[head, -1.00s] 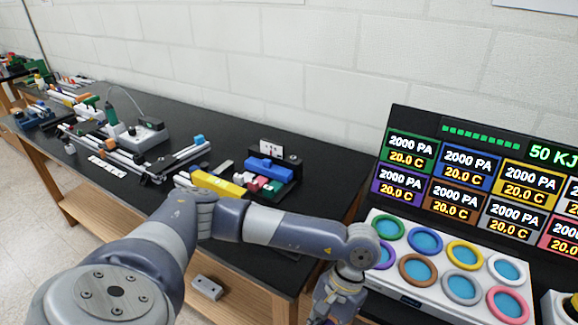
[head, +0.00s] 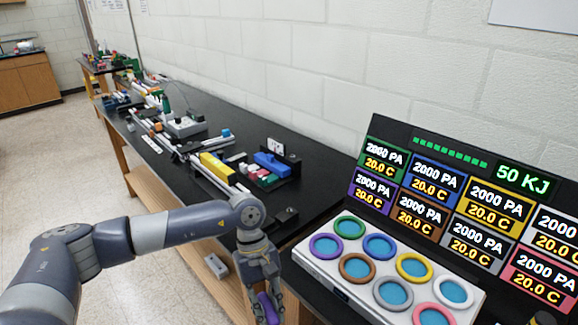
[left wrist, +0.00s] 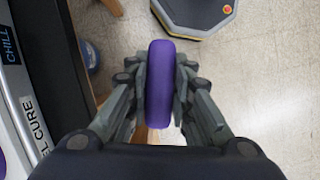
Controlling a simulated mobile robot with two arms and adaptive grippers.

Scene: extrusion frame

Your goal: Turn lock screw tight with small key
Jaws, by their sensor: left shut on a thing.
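My left gripper (head: 264,290) hangs in front of the dark bench edge, beside the ring panel. In the left wrist view its fingers (left wrist: 160,100) are shut on a purple rounded thing (left wrist: 160,70), seen edge-on and held upright. The purple thing also shows low in the head view (head: 268,308). An aluminium extrusion frame (head: 187,148) lies on the black bench, well away from the gripper. I cannot make out the lock screw or a small key. My right gripper is not in view.
A white panel with coloured rings (head: 300,255) stands close right of the gripper, below a dark display board (head: 492,160). A yellow block (head: 217,168) and a blue block (head: 272,163) sit on the bench (head: 325,165). A grey block (head: 216,265) lies on the lower shelf. Floor is free at left.

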